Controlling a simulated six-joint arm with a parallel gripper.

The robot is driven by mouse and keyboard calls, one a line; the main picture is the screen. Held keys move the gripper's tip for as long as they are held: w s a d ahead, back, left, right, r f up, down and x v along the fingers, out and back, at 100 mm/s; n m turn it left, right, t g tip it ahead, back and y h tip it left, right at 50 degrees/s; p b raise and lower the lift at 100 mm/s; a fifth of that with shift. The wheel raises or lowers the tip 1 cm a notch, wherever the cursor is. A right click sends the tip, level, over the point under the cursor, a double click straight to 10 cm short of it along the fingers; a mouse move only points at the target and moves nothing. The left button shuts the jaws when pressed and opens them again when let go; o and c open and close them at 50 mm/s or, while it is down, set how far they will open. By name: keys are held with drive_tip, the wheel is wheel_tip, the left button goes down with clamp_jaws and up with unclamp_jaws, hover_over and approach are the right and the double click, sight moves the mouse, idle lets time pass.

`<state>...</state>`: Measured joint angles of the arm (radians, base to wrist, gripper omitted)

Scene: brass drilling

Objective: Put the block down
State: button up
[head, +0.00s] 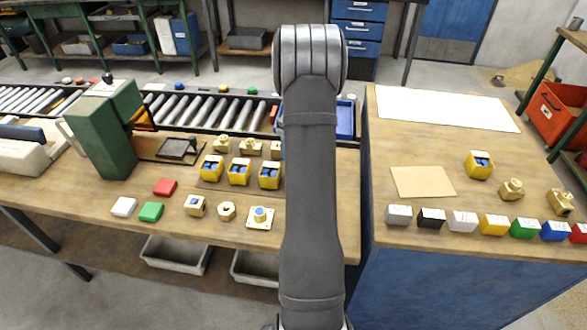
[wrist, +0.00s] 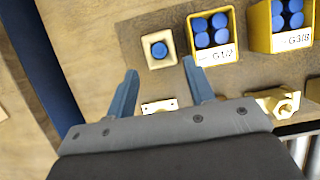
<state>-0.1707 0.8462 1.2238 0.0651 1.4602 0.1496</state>
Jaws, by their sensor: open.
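My gripper (wrist: 158,88) is open in the wrist view, its two blue-grey fingers spread above the left bench. No block shows between the fingertips. A pale piece with two small holes (wrist: 160,106) shows between the fingers, partly hidden by the gripper body; I cannot tell what it is. In the head view my arm hides the gripper. A white block (head: 123,206), a green block (head: 151,211) and a red block (head: 165,187) lie on the left bench. Several coloured blocks, among them a yellow block (head: 493,225), stand in a row on the right bench.
Yellow bins, one marked G1/2 (wrist: 212,36) and one G3/8 (wrist: 281,28), stand beside the gripper. A square plate with a blue centre (wrist: 158,48) lies ahead of the fingers. A roller conveyor (head: 200,111) runs behind the left bench. The right bench has a tan sheet (head: 422,181).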

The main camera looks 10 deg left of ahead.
drive_tip(key=shift+v, duration=2.05)
drive_tip(key=shift+c, duration=0.4)
